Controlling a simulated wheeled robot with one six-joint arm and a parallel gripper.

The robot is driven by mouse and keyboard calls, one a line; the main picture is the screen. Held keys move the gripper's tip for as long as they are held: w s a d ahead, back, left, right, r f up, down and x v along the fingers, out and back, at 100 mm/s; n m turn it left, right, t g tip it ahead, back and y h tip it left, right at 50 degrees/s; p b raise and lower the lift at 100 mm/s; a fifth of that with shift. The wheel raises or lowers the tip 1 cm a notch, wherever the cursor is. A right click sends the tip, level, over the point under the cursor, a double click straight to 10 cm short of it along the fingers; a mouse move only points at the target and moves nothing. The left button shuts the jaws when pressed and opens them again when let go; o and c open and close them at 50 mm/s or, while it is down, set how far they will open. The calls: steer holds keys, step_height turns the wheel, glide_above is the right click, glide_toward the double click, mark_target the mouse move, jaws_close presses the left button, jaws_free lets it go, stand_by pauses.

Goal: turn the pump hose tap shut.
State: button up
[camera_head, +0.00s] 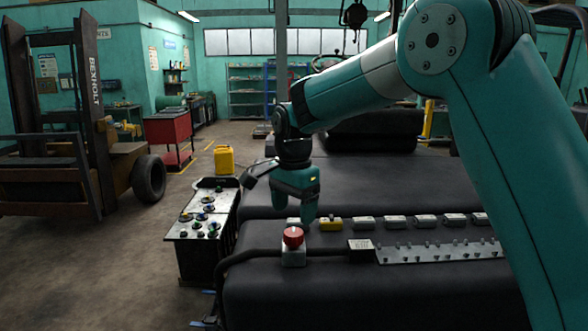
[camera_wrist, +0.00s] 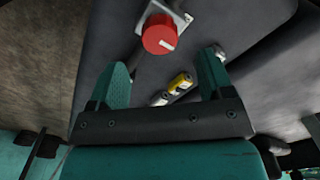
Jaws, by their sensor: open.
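A red round knob (camera_head: 293,237) with a pale mark on its face sits on a small grey square base on the dark machine top. It also shows in the wrist view (camera_wrist: 160,35); I take it to be the tap, though no label confirms this. My gripper (camera_head: 308,212) points down above and slightly behind the knob. In the wrist view my gripper (camera_wrist: 165,62) has its two fingers apart with nothing between them. The knob lies beyond the fingertips, not touched. A black hose (camera_head: 240,254) bends along the machine's left edge near the knob.
A yellow block (camera_head: 331,224) sits in a row of pale blocks behind the knob. A metal strip with studs (camera_head: 440,250) lies to the right. A control panel (camera_head: 205,215) stands at left, with a yellow canister (camera_head: 224,160) behind it. A forklift (camera_head: 85,130) stands far left.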

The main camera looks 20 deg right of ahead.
mark_target(294, 232)
step_height(294, 232, up, 12)
steer(key=b, duration=0.1)
steer(key=shift+f, duration=0.15)
stand_by(0.3)
